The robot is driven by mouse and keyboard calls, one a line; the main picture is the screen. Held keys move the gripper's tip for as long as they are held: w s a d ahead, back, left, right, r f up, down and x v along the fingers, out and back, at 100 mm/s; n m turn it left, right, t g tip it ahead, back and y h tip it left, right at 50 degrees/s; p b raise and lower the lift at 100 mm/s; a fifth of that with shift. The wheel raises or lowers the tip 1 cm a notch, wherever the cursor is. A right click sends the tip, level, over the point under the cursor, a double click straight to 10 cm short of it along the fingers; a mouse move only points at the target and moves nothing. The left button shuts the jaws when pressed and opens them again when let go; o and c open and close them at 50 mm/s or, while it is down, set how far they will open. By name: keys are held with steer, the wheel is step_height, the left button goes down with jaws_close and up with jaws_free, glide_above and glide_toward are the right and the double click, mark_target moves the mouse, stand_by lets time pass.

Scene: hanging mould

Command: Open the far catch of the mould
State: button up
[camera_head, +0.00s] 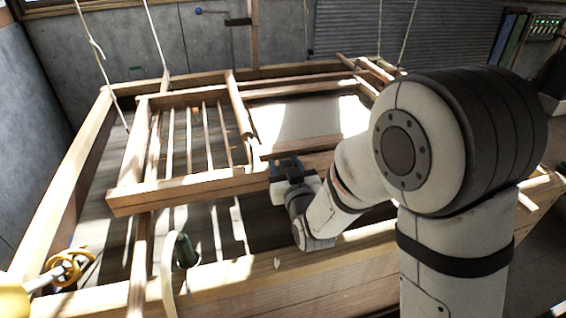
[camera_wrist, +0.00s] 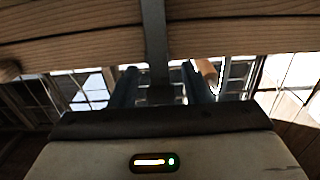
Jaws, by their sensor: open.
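The mould (camera_head: 190,186) is a wooden frame hung on ropes, with slats at its left and a pale flat surface in its middle. My gripper (camera_head: 287,168) is at the near side of the mould, close to its near beam. In the wrist view my gripper (camera_wrist: 160,88) has two dark fingers apart, with a dark metal strap (camera_wrist: 154,40) between them that crosses the wooden beam (camera_wrist: 240,38). I cannot tell whether this strap is the far catch. A short tan wooden piece (camera_wrist: 208,70) shows beside the right finger. Whether the fingers touch anything cannot be told.
A large wooden vat frame (camera_head: 230,275) surrounds the mould, its near beam below my arm. A dark green bottle-like object (camera_head: 186,250) stands near the left front. A yellow coil (camera_head: 68,266) hangs at the left corner. Ropes (camera_head: 96,50) rise from the mould.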

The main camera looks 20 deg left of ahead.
jaws_close()
stand_by(0.5)
